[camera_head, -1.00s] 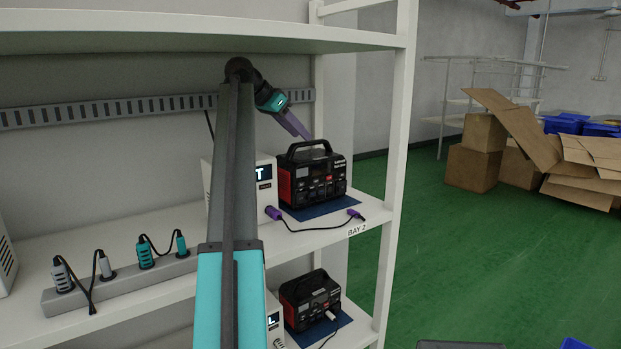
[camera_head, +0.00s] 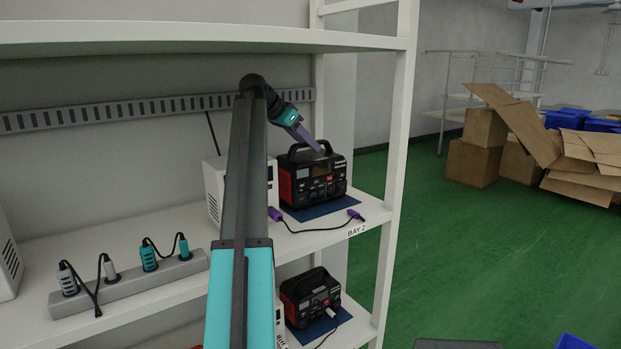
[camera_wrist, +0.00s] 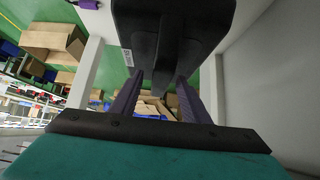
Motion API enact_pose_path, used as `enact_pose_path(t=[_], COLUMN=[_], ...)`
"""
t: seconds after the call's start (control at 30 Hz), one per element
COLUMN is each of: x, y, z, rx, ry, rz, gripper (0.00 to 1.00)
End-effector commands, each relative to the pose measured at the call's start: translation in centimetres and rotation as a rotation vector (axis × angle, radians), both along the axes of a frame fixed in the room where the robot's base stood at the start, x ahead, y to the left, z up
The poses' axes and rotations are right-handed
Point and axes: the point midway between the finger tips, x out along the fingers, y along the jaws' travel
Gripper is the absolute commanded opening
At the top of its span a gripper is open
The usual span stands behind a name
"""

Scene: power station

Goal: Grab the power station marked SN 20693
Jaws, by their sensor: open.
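A black and red power station (camera_head: 318,180) with a top carry handle sits on a blue mat (camera_head: 330,207) on the BAY 2 shelf. A similar power station (camera_head: 311,298) stands on the shelf below. I cannot read SN 20693 on either. My gripper (camera_head: 317,148), with purple fingers, is open at the upper station's handle, seen from the side. In the wrist view, a large black body (camera_wrist: 172,35) fills the top, and its narrower dark part reaches down between the open fingers (camera_wrist: 158,98). I cannot tell whether they touch it. A small white label (camera_wrist: 128,57) shows there, unreadable.
A purple-plugged cable (camera_head: 315,227) lies at the shelf's front edge. A white box (camera_head: 213,185) stands left of the station, partly behind my arm. A power strip (camera_head: 130,288) lies further left. The upper shelf board (camera_head: 180,37) and right post (camera_head: 395,150) bound the space.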

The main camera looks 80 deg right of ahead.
Motion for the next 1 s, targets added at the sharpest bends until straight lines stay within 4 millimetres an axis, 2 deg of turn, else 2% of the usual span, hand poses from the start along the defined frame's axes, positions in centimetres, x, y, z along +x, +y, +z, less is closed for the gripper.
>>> enact_pose_path(t=[0.17, 0.27, 0.43, 1.0], x=[-0.03, -0.04, -0.07, -0.15], y=[0.00, 0.00, 0.01, 0.01], z=[0.02, 0.03, 0.03, 0.01], rx=[0.000, 0.000, 0.000, 0.001], ry=[0.000, 0.000, 0.000, 0.000], rz=[0.000, 0.000, -0.001, -0.002], gripper=[0.42, 0.29, 0.00, 0.00])
